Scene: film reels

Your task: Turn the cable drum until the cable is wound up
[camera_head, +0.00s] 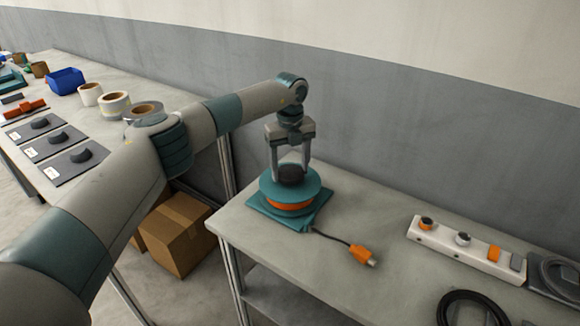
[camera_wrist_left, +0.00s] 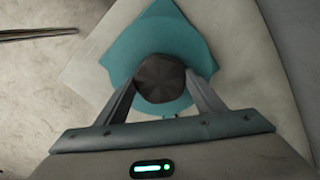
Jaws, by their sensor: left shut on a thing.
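The cable drum (camera_head: 268,190) is a teal reel with orange cable (camera_head: 290,208) wound around its middle. It stands on a teal square base (camera_head: 262,212) near the left end of the table. A short dark cable end runs out to the right, with an orange plug (camera_head: 362,255) lying on the table. My left gripper (camera_head: 291,172) comes from above and is shut on the dark round knob on top of the drum. The left wrist view shows the knob (camera_wrist_left: 160,78) between both fingers, with the teal drum below. My right gripper is not in view.
A white power strip (camera_head: 465,250) lies to the right on the table (camera_head: 330,290). A black cable coil (camera_head: 470,308) is at the front right. A second table (camera_head: 75,110) with rolls and a blue bin (camera_head: 66,80) stands left. Cardboard boxes (camera_head: 178,232) sit below. The wall is close behind.

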